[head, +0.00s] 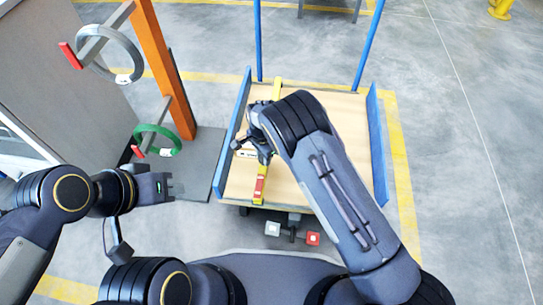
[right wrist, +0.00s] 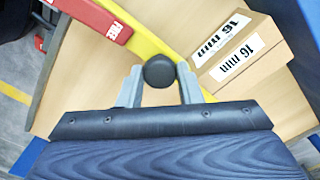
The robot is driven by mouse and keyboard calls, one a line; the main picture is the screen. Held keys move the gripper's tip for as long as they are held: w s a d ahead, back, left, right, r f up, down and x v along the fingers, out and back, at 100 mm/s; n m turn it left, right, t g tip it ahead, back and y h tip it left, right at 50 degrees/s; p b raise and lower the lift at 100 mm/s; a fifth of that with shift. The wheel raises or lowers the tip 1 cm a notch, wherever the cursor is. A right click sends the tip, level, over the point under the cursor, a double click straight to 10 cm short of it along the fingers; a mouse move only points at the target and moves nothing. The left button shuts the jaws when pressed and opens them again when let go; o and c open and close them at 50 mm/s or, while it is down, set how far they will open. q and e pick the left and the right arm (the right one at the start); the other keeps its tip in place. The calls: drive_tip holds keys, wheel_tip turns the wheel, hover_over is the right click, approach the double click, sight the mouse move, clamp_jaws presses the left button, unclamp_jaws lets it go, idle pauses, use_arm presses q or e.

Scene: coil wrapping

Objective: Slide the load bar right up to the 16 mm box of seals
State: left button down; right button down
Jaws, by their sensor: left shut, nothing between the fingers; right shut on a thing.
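The load bar is yellow with red sections (head: 260,184) and lies lengthwise across the wooden cart deck. It crosses the right wrist view as a yellow strip (right wrist: 151,43) with a round black knob (right wrist: 159,71). My right gripper (head: 262,147) is shut on the knob, one finger on each side of it. The cardboard box with "16 mm" labels (right wrist: 236,59) is just right of the bar in the right wrist view; whether they touch is unclear. In the head view my right gripper partly hides the box (head: 245,153). My left gripper (head: 177,187) is shut and empty, left of the cart.
The cart deck (head: 337,185) has blue side rails (head: 378,150) and is bare to the right of my right arm. An orange post (head: 163,70) at the left has arms carrying a grey coil (head: 137,62) and a green coil (head: 176,142).

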drive_tip(key=shift+a, duration=0.1)
drive_tip(key=c, duration=1)
unclamp_jaws()
wheel_tip(320, 180, up, 7)
drive_tip(key=p, duration=0.2)
drive_tip(key=shift+p, duration=0.35)
drive_tip(key=shift+r, duration=0.4)
